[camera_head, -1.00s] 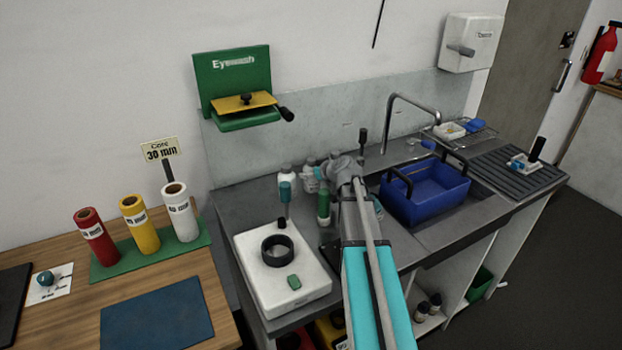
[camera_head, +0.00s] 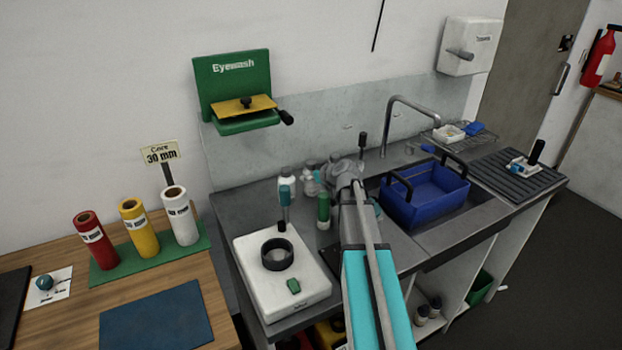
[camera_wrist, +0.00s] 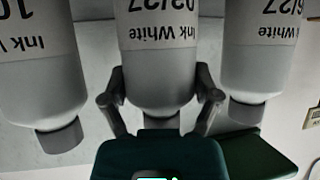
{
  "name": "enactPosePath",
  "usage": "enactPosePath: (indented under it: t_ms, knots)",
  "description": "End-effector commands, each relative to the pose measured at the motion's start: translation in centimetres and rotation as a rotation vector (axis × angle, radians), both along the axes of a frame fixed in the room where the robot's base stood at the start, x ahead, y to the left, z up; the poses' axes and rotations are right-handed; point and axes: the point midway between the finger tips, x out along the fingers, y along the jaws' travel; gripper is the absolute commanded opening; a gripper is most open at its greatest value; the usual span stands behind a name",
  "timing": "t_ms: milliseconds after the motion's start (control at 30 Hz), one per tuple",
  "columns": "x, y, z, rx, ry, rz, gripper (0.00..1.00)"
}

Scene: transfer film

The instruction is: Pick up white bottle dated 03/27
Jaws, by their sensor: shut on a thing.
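A third white bottle (camera_wrist: 258,70) to the right has a date ending in 6/27. In the head view my gripper is small and partly hidden behind my arm, and the labels there are unreadable.
A white scale-like box with a black ring (camera_head: 310,285) is in front. A green bottle (camera_head: 323,208) stands close to my arm. An eyewash station (camera_head: 235,85) hangs on the wall.

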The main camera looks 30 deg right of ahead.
Motion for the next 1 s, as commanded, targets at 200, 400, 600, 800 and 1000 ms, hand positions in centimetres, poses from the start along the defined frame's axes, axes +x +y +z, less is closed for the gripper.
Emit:
enactPosePath:
  t_ms: [200, 400, 600, 800, 1000]
  knots:
    - [0.0, 0.0, 0.4, -0.001, 0.0, 0.0, 0.2]
    - [0.0, 0.0, 1.4, 0.0, 0.0, 0.0, 0.2]
    - [0.0, 0.0, 3.2, 0.0, 0.0, 0.0, 0.2]
    - [-1.7, -0.2, 5.5, 0.001, 0.0, 0.0, 0.2]
    - [-3.6, -0.4, 7.9, 0.0, 0.0, 0.0, 0.2]
